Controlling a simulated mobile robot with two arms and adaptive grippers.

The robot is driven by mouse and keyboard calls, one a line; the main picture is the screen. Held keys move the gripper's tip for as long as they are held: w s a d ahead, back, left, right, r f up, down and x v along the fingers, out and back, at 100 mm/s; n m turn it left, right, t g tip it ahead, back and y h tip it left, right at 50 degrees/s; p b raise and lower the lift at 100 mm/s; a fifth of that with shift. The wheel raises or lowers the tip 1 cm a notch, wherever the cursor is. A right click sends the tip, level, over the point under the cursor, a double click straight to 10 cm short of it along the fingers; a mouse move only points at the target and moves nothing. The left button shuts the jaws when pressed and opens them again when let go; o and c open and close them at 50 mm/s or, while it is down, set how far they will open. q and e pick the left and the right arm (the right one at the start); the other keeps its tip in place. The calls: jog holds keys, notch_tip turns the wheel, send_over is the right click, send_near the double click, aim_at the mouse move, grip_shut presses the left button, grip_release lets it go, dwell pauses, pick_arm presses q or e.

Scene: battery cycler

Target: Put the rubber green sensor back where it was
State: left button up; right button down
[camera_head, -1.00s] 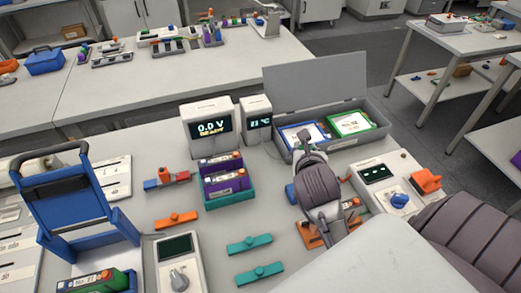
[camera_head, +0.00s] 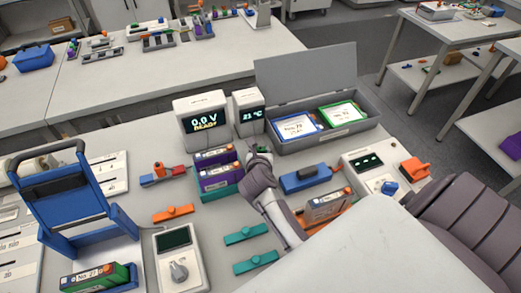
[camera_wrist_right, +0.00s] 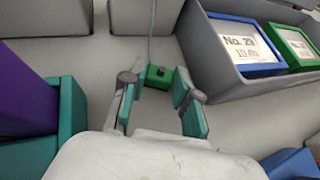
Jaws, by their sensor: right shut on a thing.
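The small green sensor (camera_wrist_right: 158,76) sits between the fingertips of my right gripper (camera_wrist_right: 160,88) in the right wrist view, with a thin cable running up from it. My right gripper (camera_head: 260,152) is shut on it, in front of the small temperature display (camera_head: 249,113). In the head view the gripper hides most of the sensor. A teal holder (camera_head: 226,190) with purple battery packs (camera_head: 214,176) stands just left of the gripper. My left gripper is not in view.
A grey open-lidded box (camera_head: 345,140) with blue-framed and green-framed packs stands right of the gripper. A larger voltage display (camera_head: 203,122) reads 0.0 V. A blue block (camera_head: 305,179) and a grey pack in an orange holder (camera_head: 327,206) lie near my right arm.

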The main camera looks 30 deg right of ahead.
jog(key=shift+f, duration=0.2)
jog(key=c, duration=0.9)
grip_release()
jog(key=shift+o, duration=0.2)
jog(key=shift+r, duration=0.15)
jog(key=b+v, duration=0.1)
jog(key=v, duration=0.6)
jog(key=shift+s+a+r, duration=0.1)
jog(key=shift+s+a, duration=0.05)
jog(key=shift+s, duration=0.1)
jog(key=shift+r, duration=0.15)
